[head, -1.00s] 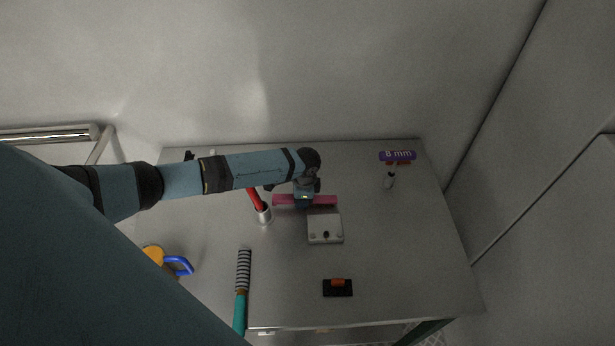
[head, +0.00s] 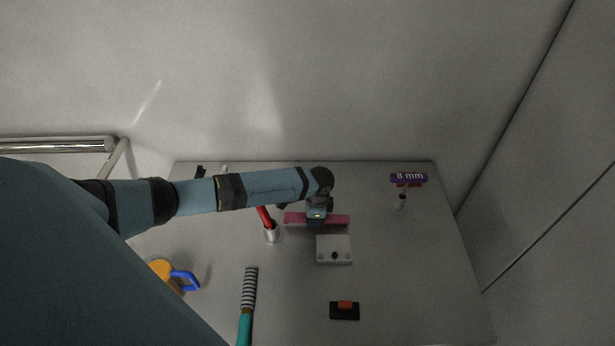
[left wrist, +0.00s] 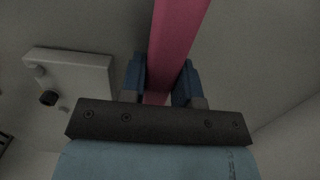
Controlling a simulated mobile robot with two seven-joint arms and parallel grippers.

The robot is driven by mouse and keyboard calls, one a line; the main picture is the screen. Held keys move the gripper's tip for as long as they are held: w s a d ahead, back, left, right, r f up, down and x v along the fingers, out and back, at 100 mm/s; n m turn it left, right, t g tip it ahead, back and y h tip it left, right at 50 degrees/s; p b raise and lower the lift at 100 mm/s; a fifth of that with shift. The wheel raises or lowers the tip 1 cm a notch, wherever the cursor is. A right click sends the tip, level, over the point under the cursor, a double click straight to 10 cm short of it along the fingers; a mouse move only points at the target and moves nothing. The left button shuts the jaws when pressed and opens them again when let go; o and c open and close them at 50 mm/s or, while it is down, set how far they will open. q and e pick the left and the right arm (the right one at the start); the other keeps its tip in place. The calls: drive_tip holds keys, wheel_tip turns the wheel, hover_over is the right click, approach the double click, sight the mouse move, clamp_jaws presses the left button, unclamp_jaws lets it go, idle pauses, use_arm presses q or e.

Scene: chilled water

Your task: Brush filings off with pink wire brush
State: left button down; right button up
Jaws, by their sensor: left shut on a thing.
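The pink wire brush (head: 337,220) is a long pink bar, held crosswise over the grey table just behind a light grey block. My left gripper (head: 317,224) is shut on the brush. In the left wrist view the pink bar (left wrist: 177,40) runs between the blue fingers of the gripper (left wrist: 160,88). Bristles and filings are too small to tell. My right gripper is not in view.
A teal-handled striped tool (head: 249,290), a black and orange item (head: 344,310) and a blue-handled yellow thing (head: 162,268) lie nearer.

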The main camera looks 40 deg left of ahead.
use_arm(q)
drive_tip(key=shift+w+d+f, duration=0.1)
drive_tip(key=shift+w+d, duration=0.35)
drive_tip(key=shift+d, duration=0.25)
drive_tip(key=shift+s+a, duration=0.1)
drive_tip(key=shift+s+a, duration=0.6)
drive_tip(key=shift+a, duration=0.2)
drive_tip(key=shift+s+a, duration=0.55)
drive_tip(key=shift+a, duration=0.2)
drive_tip(key=shift+w+d, duration=0.1)
drive_tip(key=shift+w+d, duration=0.6)
drive_tip(key=shift+d, duration=0.2)
drive_tip(key=shift+w+d, duration=0.55)
drive_tip(key=shift+d, duration=0.2)
drive_tip(key=shift+s+a, duration=0.65)
drive_tip(key=shift+a, duration=0.2)
drive_tip(key=shift+s+a, duration=0.65)
drive_tip(key=shift+a, duration=0.2)
